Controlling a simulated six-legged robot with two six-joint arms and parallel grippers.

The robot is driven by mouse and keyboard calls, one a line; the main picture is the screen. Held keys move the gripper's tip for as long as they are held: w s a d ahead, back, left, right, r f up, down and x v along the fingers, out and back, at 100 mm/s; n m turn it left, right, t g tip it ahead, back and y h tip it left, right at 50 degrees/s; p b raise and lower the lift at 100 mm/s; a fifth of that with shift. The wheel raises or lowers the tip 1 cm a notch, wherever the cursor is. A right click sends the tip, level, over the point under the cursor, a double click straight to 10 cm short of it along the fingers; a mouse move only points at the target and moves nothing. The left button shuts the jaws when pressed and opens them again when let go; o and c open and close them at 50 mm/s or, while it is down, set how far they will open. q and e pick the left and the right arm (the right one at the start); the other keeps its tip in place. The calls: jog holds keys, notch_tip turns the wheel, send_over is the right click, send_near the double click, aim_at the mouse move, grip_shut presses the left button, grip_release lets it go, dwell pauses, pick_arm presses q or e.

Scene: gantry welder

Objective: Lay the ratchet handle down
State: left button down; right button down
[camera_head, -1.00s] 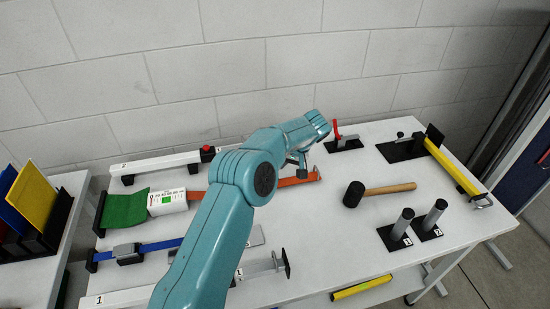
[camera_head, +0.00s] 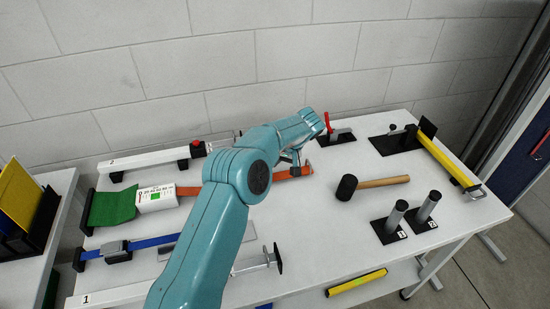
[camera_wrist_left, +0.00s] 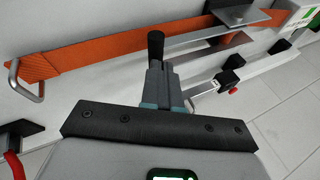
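My left arm reaches over the bench, and its gripper (camera_head: 291,158) is at the orange strap (camera_head: 188,191), partly hidden by my wrist. In the left wrist view my left gripper (camera_wrist_left: 160,74) has its fingers close together on the black grip of the ratchet handle (camera_wrist_left: 155,44). The handle's metal side bars (camera_wrist_left: 200,47) run right from the grip, towards a metal plate (camera_wrist_left: 240,15) over the orange strap, which also shows here (camera_wrist_left: 100,53). A wire hook (camera_wrist_left: 24,82) ends the strap. In the head view my arm hides the ratchet. My right gripper is out of view.
Left on the bench (camera_head: 308,213) are a white gauge box (camera_head: 155,199), green cloth (camera_head: 110,208) and a blue strap with a ratchet (camera_head: 117,251). White clamp rails flank the straps.

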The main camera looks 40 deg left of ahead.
pick_arm(q)
jog(key=p+v, duration=0.2)
jog(key=v, duration=1.4)
jog(key=shift+d, duration=0.15)
